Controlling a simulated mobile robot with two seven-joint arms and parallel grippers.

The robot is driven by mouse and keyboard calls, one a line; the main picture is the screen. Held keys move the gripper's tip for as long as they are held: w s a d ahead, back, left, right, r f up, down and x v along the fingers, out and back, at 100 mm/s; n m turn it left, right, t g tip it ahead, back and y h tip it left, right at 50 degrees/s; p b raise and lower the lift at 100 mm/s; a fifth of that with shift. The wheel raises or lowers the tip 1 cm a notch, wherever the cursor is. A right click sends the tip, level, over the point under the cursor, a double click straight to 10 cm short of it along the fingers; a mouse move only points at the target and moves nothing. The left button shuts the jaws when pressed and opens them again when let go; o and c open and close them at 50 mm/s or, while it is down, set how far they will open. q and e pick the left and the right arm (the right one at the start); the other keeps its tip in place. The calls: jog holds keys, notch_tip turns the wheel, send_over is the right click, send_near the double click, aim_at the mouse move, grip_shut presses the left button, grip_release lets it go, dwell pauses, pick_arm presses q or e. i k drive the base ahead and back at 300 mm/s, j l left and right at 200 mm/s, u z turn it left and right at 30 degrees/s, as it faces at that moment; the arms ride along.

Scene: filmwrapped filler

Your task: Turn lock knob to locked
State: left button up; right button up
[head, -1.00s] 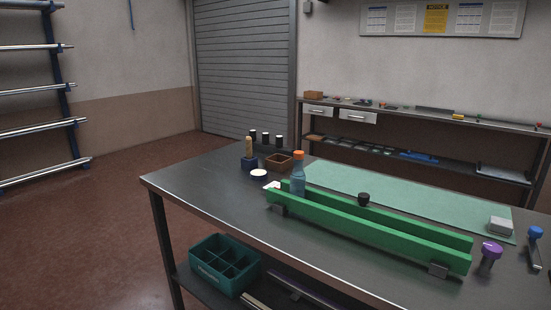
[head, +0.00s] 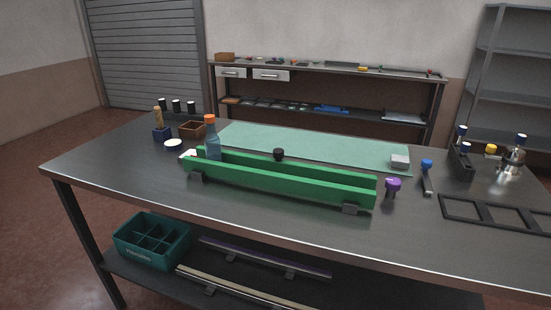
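A long green channel fixture (head: 290,186) lies across the middle of the workbench. A black knob (head: 278,154) stands at its back wall, near the middle. A purple-topped knob (head: 393,185) stands on the bench just right of the fixture's right end. A blue-headed piece with a dark handle (head: 427,172) is further right. I cannot tell which of these is the lock knob, or whether it is locked. Neither of my grippers is in view.
A bottle with an orange cap (head: 211,140) stands at the fixture's left end. A green mat (head: 320,145) lies behind, with a grey block (head: 400,161) on it. A black frame (head: 490,213) lies at right. The bench's front left is clear.

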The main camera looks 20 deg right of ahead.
aim_at(393, 184)
jog(key=z, duration=0.4)
jog(key=l+z, duration=0.15)
jog(key=z, duration=0.7)
jog(key=i+l+z, duration=0.45)
jog(key=k+j, duration=0.05)
jog(key=k, duration=0.05)
